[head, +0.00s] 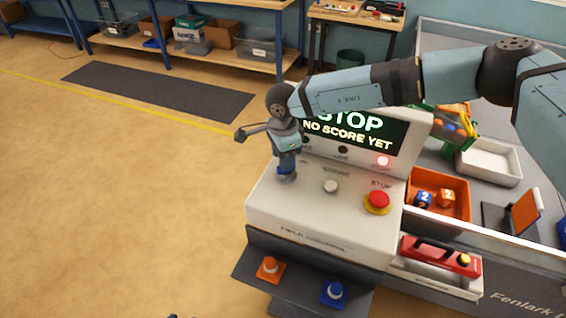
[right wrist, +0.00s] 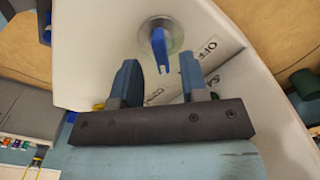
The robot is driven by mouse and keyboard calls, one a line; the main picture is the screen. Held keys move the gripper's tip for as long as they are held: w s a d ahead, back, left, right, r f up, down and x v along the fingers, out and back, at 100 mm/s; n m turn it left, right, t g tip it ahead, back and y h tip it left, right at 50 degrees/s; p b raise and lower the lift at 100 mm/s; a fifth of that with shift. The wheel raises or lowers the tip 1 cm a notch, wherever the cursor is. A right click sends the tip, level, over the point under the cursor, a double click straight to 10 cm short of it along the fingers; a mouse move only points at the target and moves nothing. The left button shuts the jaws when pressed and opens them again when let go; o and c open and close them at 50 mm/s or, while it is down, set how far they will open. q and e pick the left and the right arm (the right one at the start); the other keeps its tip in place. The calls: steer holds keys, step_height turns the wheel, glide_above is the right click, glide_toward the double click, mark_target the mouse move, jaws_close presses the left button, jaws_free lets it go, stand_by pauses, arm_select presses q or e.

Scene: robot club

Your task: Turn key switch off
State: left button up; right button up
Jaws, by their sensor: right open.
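The key switch (right wrist: 162,30) shows in the right wrist view as a round metal collar on the white console, with a blue key (right wrist: 160,48) standing out of it. A printed label beside it reads "OFF" in part. My right gripper (right wrist: 160,75) is open, its two blue fingers pointing at the key, which appears just beyond and between the tips. I cannot tell whether they touch. In the head view my right gripper (head: 287,160) hangs over the left side of the console (head: 290,213) and mostly hides the switch. My left gripper is not in view.
An orange bin (head: 455,186) stands to the right. Open floor lies left.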

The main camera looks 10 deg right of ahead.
steer(key=shift+f, duration=1.85)
jaws_close()
